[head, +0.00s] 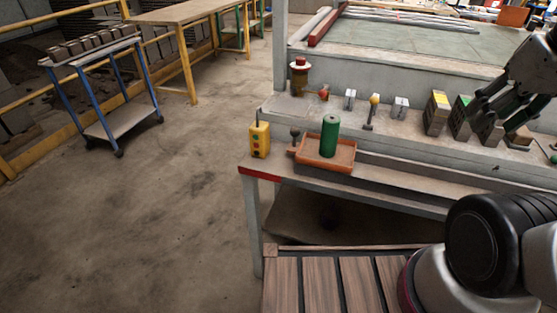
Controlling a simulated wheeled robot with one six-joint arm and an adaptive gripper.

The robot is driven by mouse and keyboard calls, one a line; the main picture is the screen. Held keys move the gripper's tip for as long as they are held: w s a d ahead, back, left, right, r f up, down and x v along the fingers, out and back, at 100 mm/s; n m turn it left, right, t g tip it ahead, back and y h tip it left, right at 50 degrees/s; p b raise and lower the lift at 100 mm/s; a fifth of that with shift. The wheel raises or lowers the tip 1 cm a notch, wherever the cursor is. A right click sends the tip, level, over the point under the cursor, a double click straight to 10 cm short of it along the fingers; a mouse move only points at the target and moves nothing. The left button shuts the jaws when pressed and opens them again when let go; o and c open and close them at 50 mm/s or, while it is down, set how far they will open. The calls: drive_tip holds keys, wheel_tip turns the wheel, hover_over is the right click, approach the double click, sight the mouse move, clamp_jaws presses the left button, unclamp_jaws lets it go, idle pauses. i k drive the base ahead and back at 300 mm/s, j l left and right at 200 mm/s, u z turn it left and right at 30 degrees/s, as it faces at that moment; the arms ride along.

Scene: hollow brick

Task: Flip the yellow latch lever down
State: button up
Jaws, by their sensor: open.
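The yellow latch lever (373,101) stands upright on the grey ledge of the machine, right of the picture's middle. It has a yellow knob on a thin dark stem, with its foot on the ledge. My gripper (497,122) is at the right, dark and open, with its fingers pointing down and left. It is well to the right of the lever and apart from it. The blocks on the ledge are between them in the picture. Part of my gripper and arm is cut off by the right edge.
Blocks with yellow (437,113) and green (462,118) tops stand right of the lever. Small grey switches (350,99) and a red knob (324,92) are near it. In front, an orange tray (340,161) holds a green cylinder (330,136), beside a yellow button box (260,140).

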sight(374, 100)
drive_tip(key=u, duration=0.25)
drive_tip(key=k, duration=0.6)
drive_tip(key=z, duration=1.9)
drive_tip(key=k+j+z, duration=0.1)
drive_tip(key=j+z, duration=0.2)
drive_tip(key=j, duration=0.15)
drive_tip(key=k+j+z, duration=0.15)
drive_tip(key=j+z, duration=0.2)
drive_tip(key=k+j+z, duration=0.3)
drive_tip(key=j, duration=0.15)
drive_tip(key=k+j, duration=0.25)
drive_tip(key=j, duration=0.2)
drive_tip(key=k+j, duration=0.25)
drive_tip(key=j, duration=0.15)
drive_tip(key=k+j, duration=0.2)
drive_tip(key=j, duration=0.25)
drive_tip(key=k+j, duration=0.25)
drive_tip(key=j, duration=0.2)
drive_tip(key=k+j, duration=0.25)
drive_tip(key=j, duration=0.2)
drive_tip(key=k+j, duration=0.25)
drive_tip(key=j, duration=0.15)
drive_tip(key=k+j, duration=0.2)
drive_tip(key=j, duration=0.25)
drive_tip(key=k+j, duration=0.25)
drive_tip(key=j, duration=0.2)
drive_tip(key=i+l+u, duration=0.1)
drive_tip(key=i, duration=0.45)
drive_tip(key=l, duration=0.1)
